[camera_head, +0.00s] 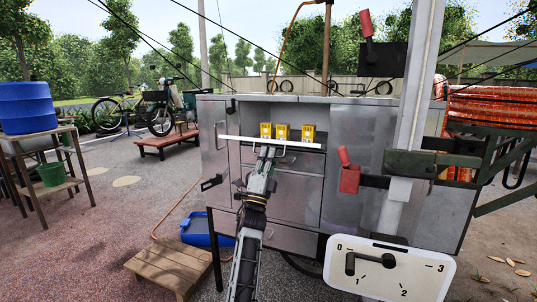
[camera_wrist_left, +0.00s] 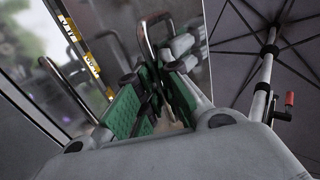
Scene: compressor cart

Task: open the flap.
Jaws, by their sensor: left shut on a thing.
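The flap (camera_head: 232,138) on the front of the grey metal cart shows in the head view as a thin pale strip, seen nearly edge-on. It stands out from the cart's upper opening, with yellow parts (camera_head: 281,131) visible just behind it. My left gripper (camera_head: 267,151) is at the flap's front, shut on its handle (camera_wrist_left: 150,45). In the left wrist view, the bent metal handle runs down between the green finger pads of my left gripper (camera_wrist_left: 156,103). The exact contact is partly hidden by the fingers. My right gripper is not in view.
The cart (camera_head: 345,125) has a red-handled lever (camera_head: 348,172) right of the flap, and a grey post (camera_head: 412,90) further right. A numbered dial plate (camera_head: 390,268) is at the lower right. A wooden step (camera_head: 168,268) and a blue tray (camera_head: 198,230) lie lower left.

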